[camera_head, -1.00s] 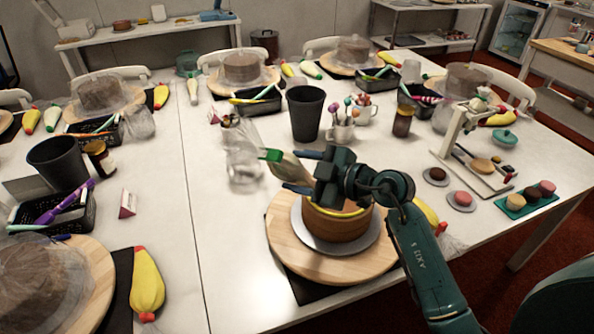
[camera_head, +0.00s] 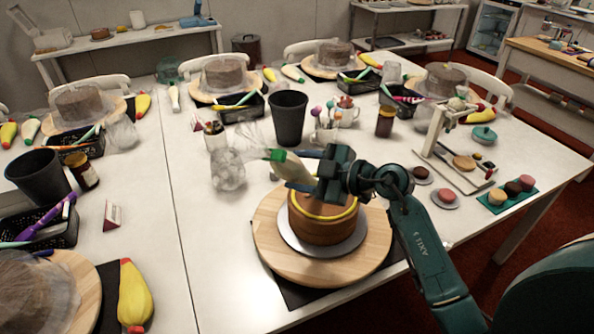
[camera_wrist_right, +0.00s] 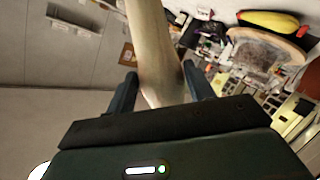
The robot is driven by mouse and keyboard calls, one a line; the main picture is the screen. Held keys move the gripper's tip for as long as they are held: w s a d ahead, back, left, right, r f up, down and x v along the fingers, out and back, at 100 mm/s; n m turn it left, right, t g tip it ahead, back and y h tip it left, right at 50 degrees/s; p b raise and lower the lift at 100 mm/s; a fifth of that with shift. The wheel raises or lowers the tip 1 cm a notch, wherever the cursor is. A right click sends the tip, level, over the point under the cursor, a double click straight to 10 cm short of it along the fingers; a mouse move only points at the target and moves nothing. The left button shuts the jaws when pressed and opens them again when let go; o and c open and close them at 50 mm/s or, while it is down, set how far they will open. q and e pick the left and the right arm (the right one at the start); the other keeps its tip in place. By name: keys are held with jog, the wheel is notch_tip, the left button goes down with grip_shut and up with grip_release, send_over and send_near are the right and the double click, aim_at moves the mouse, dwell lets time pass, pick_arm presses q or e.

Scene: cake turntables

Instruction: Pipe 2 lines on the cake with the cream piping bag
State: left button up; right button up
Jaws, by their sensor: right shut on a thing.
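The brown cake (camera_head: 320,228) stands on a silver disc on the round wooden turntable (camera_head: 275,245). A yellow line (camera_head: 325,216) runs along the cake's upper front edge and up its right side; the arm hides part of the top. My right gripper (camera_head: 318,182) is over the cake top, shut on the cream piping bag (camera_head: 290,168). The bag is tilted, its green end up and left; its lower end is hidden by the gripper. In the right wrist view the pale bag (camera_wrist_right: 155,50) is between the fingers. My left gripper is not in view.
A small stand (camera_head: 435,130) and macarons are at right. A yellow piping bag (camera_head: 134,295) lies left.

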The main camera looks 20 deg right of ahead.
jog(key=shift+w+d+r, duration=0.1)
jog(key=shift+w+d, duration=0.05)
jog(key=shift+d, duration=0.8)
jog(key=shift+w+d, duration=0.15)
jog(key=shift+d, duration=0.75)
jog(key=o, duration=0.5)
jog(key=shift+c, duration=0.5)
notch_tip(320, 180, up, 4)
jog(key=shift+a, duration=0.1)
